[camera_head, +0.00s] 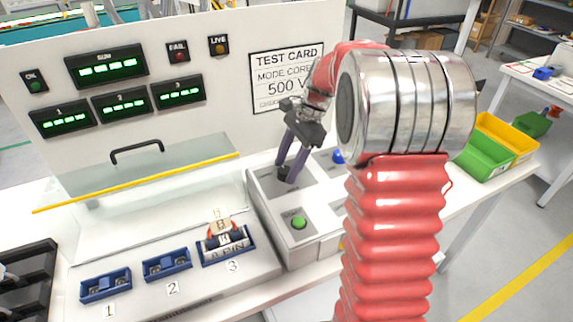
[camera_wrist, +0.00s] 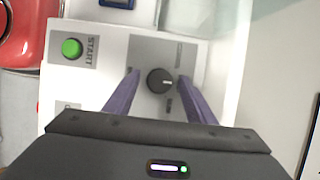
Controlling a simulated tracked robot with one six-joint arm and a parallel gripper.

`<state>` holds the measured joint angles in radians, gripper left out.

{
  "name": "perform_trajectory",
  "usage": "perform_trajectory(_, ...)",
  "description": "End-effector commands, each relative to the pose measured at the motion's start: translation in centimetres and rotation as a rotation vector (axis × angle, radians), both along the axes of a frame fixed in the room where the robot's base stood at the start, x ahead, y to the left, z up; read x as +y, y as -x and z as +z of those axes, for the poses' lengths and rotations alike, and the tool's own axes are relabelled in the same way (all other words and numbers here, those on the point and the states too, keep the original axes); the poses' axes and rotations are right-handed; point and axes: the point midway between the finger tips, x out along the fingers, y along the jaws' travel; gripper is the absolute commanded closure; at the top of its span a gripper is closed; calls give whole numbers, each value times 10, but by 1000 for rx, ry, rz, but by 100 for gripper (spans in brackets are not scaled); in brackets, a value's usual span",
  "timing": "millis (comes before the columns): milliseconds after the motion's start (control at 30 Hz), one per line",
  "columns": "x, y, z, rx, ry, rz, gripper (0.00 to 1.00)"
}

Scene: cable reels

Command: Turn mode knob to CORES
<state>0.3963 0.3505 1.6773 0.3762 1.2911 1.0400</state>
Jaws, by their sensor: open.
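The mode knob (camera_wrist: 160,80) is round and black, on a grey panel patch, with a light pointer mark toward the right in the wrist view. Small labels around it are too blurred to read. My gripper (camera_wrist: 158,77) is open, with one purple finger on each side of the knob; small gaps seem to show, and contact cannot be told. In the head view, my gripper (camera_head: 285,171) points down at the control box, its fingers partly hiding the dark knob. The test card (camera_head: 284,77) reads "MODE CORE" and "500 V", its right part hidden by my arm.
A green START button (camera_wrist: 71,48) sits beside the knob on the control box (camera_head: 272,222). A blue button (camera_head: 338,156) is farther back. A clear hinged cover with a yellow edge (camera_head: 140,181) stands left, above blue connector blocks (camera_head: 167,264). Green displays (camera_head: 107,67) line the upright panel.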

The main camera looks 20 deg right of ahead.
Motion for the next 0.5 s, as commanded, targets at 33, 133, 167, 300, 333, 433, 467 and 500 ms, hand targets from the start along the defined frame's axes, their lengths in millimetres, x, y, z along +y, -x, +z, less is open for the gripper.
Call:
perform_trajectory(33,0,0,0,0,0,0,50)
perform_trajectory(133,0,0,0,0,0,0,50)
perform_trajectory(167,0,0,0,0,0,0,50)
perform_trajectory(300,0,0,0,0,0,0,55)
perform_trajectory(333,0,0,0,0,0,0,58)
perform_trajectory(433,0,0,0,0,0,-1,65)
perform_trajectory(467,0,0,0,0,0,-1,67)
perform_trajectory(500,0,0,0,0,0,-1,70)
